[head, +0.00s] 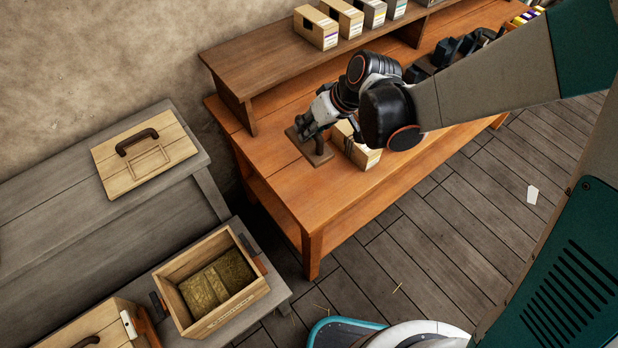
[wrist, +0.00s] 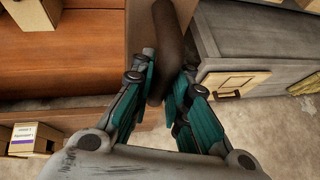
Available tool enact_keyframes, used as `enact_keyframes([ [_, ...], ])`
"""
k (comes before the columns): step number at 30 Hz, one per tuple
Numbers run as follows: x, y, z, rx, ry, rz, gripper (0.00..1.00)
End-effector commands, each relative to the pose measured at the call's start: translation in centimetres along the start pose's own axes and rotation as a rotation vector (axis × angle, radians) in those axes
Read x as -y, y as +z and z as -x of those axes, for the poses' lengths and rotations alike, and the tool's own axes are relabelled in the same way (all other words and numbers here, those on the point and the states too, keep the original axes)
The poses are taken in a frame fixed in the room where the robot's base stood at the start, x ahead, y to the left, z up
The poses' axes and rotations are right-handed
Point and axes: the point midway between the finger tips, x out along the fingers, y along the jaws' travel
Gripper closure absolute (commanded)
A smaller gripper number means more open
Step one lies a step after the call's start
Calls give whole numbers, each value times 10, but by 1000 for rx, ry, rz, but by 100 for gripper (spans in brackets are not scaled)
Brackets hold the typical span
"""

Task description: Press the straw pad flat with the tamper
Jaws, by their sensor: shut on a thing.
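The tamper (head: 318,157) is a flat brown plate with an upright dark handle. It is at the left end of the orange workbench, and I cannot tell whether its plate rests on the top or is just above it. My gripper (head: 317,124) is over it, shut on the handle. In the wrist view the handle (wrist: 172,35) runs between the teal fingers of my gripper (wrist: 163,82). The straw pad (head: 218,283) lies inside an open wooden crate (head: 197,252) at the lower left, far from my gripper. The pad looks like a yellowish-brown block with a band across it.
A wooden lid (head: 145,155) with a dark handle lies on the grey bench (head: 55,190). A closed wooden box (head: 95,325) stands left of the crate. A carton (head: 357,147) stands close right of the tamper. Several boxes line the raised shelf (head: 270,62). Floor between benches is open.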

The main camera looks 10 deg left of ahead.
Motion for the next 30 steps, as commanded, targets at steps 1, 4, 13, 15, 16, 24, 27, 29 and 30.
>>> enact_keyframes([
  [1,-3,5,-10,0,0,0,100],
  [4,-8,15,-29,0,0,0,100],
  [13,-25,45,-86,0,0,0,100],
  [15,-29,52,-98,0,0,0,100],
  [16,-30,55,-104,0,0,0,100],
  [24,-38,69,-129,0,0,0,100],
  [27,-39,70,-132,0,0,0,100],
  [29,-40,72,-136,0,0,0,100],
  [30,-41,75,-140,0,0,0,100],
])
